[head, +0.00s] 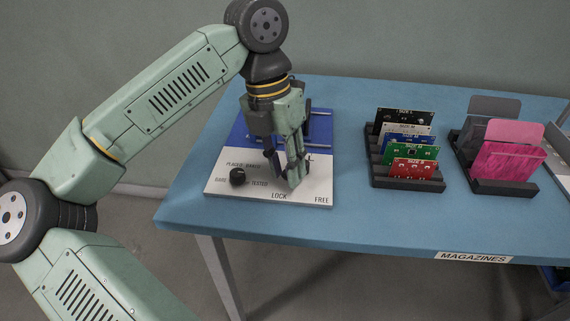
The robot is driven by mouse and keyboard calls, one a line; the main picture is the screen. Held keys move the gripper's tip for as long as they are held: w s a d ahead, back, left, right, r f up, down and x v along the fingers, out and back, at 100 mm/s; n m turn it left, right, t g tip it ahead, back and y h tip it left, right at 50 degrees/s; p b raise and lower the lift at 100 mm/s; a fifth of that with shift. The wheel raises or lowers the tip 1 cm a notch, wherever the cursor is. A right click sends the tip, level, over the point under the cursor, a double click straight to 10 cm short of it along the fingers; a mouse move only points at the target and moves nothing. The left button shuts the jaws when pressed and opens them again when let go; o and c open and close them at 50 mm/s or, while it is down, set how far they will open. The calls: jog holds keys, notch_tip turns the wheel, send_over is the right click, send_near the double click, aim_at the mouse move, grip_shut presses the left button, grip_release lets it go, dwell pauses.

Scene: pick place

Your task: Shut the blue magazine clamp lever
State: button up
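A fixture with a white panel (222,187) and a blue rear section (321,130) lies on the left part of the table. The panel is printed with LOCK and FREE along its front edge, and a black knob (237,177) stands at its left. My gripper (289,181) points down over the panel, just above or at its surface behind the word LOCK. Its fingers and wrist cover the middle of the fixture. I cannot make out the clamp lever clearly; a small dark piece shows just right of the fingers. Whether the fingers hold anything is hidden.
On the blue table (350,220), a dark rack (405,184) holds several upright circuit boards. Right of it, another dark rack (503,187) holds pink and grey plates. The table's front edge bears a MAGAZINES label (473,257). The strip between fixture and racks is clear.

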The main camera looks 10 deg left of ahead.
jog(key=shift+o, duration=1)
notch_tip(320, 180, up, 12)
jog(key=a, duration=0.2)
jog(key=shift+w, duration=0.4)
jog(key=shift+f, duration=0.2)
